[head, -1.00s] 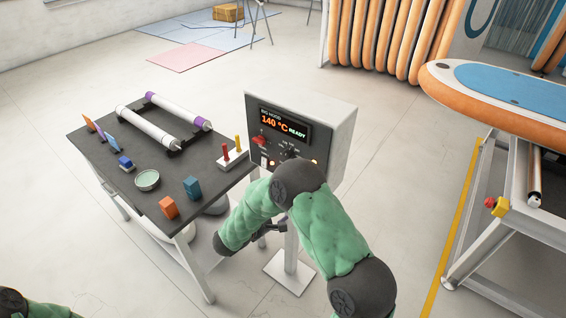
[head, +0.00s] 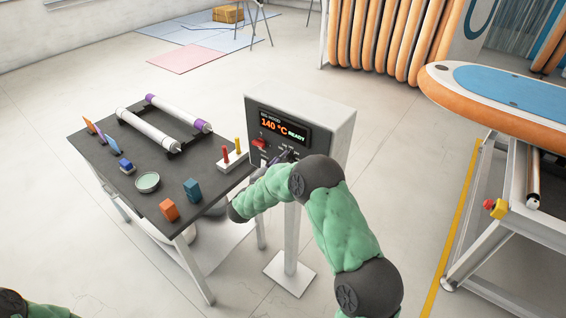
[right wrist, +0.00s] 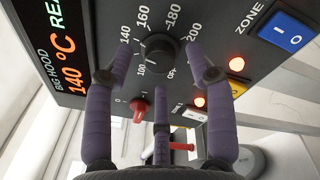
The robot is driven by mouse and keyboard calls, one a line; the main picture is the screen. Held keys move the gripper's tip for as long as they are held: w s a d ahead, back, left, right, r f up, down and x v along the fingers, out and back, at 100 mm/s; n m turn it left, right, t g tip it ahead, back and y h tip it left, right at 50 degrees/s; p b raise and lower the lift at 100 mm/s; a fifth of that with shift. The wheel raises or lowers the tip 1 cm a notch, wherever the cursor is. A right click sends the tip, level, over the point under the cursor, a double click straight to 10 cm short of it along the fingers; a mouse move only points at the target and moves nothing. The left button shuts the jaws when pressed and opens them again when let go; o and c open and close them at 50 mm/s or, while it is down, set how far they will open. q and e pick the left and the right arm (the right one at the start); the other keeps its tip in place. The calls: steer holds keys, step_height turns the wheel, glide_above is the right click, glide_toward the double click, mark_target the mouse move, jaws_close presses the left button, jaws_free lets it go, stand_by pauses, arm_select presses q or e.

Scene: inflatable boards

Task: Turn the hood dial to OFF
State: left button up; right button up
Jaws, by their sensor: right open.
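The hood dial (right wrist: 160,54) is a round black knob on the dark face of the control box in the right wrist view. Printed around it are temperatures from 100 to 200, and OFF at its lower right. In the head view the right gripper (head: 281,158) is at the box front, and my arm hides much of the panel. My left gripper is out of view.
The control box (head: 325,115) has a display (head: 283,127) reading 140 °C READY. Near the dial are a red knob (right wrist: 140,110), a blue switch (right wrist: 290,33) and a yellow switch (right wrist: 237,88). A dark table (head: 150,194) with rollers and blocks stands left.

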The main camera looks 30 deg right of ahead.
steer(key=shift+w+d, duration=0.25)
steer(key=shift+d, duration=0.25)
jaws_close()
steer(key=shift+n, duration=0.3)
